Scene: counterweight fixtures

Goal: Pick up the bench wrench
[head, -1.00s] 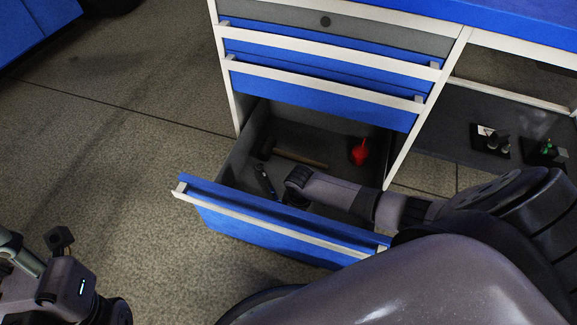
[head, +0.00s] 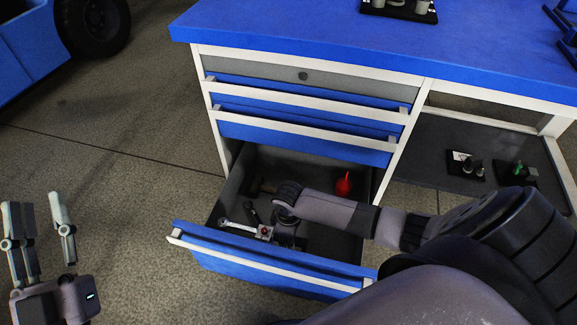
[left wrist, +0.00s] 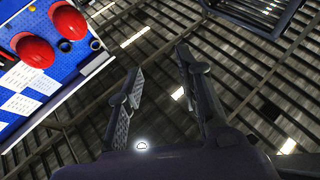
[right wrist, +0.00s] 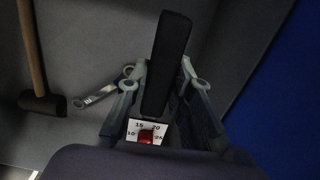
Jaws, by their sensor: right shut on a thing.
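The bench wrench appears to be the tool with a black bar (right wrist: 165,65) and a white scale plate with a red knob (right wrist: 147,134) in the right wrist view. In the head view its white and red part (head: 264,232) shows inside the open drawer. My right gripper (right wrist: 160,88) is shut on it, one finger on each side of the bar. Its lower part is hidden by the gripper. My left gripper (left wrist: 158,62) is empty with its fingers apart. It also shows in the head view (head: 40,205) at the far left, away from the drawer.
The open bottom drawer (head: 270,272) has a blue front. In it lie a silver spanner (right wrist: 97,96) beside my right gripper, a hammer (right wrist: 33,60) and a red bottle (head: 343,185). The blue bench top (head: 300,38) is above. A shelf with small black stands is right.

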